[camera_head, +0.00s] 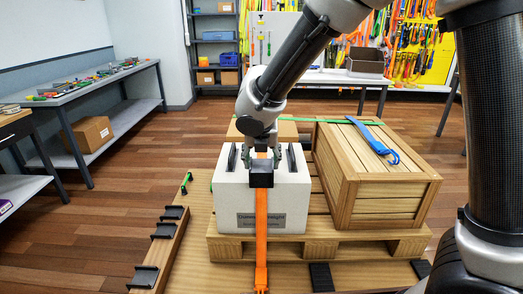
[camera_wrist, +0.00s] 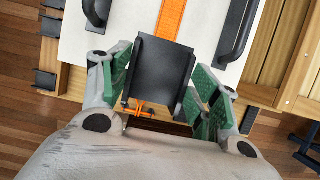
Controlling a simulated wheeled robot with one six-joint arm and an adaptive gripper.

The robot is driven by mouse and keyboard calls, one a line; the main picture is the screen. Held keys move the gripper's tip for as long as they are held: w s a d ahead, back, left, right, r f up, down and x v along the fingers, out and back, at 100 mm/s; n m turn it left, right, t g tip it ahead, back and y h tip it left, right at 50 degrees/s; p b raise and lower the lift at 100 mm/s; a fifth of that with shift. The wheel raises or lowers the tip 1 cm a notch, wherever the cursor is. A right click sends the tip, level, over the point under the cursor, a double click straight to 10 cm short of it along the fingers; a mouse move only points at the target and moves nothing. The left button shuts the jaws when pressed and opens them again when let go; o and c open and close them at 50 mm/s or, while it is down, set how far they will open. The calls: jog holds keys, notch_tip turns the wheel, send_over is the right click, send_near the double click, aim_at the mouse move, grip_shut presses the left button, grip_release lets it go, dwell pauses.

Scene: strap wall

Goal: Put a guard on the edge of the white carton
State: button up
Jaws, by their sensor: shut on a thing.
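The white carton (camera_head: 230,203) is a white block with a grey label plate and two black handles on top, standing on a wooden pallet. An orange strap (camera_head: 262,235) runs over its top and down its front; it also shows in the wrist view (camera_wrist: 172,18). My gripper (camera_head: 262,163) is shut on a black angled guard (camera_head: 262,180), with green finger pads on both sides of it in the wrist view (camera_wrist: 158,75). The guard is at the carton's top front edge, in line with the strap. I cannot tell whether it touches the carton.
Several black guards sit on a wooden rail (camera_head: 158,255) at the left. The pallet (camera_head: 285,249) projects in front. A workbench (camera_head: 85,88) stands far left.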

aim_at(262, 166)
jog(key=shift+w+f, duration=0.15)
jog(key=shift+f, duration=1.8)
jog(key=shift+w, duration=0.25)
jog(key=o, duration=1.1)
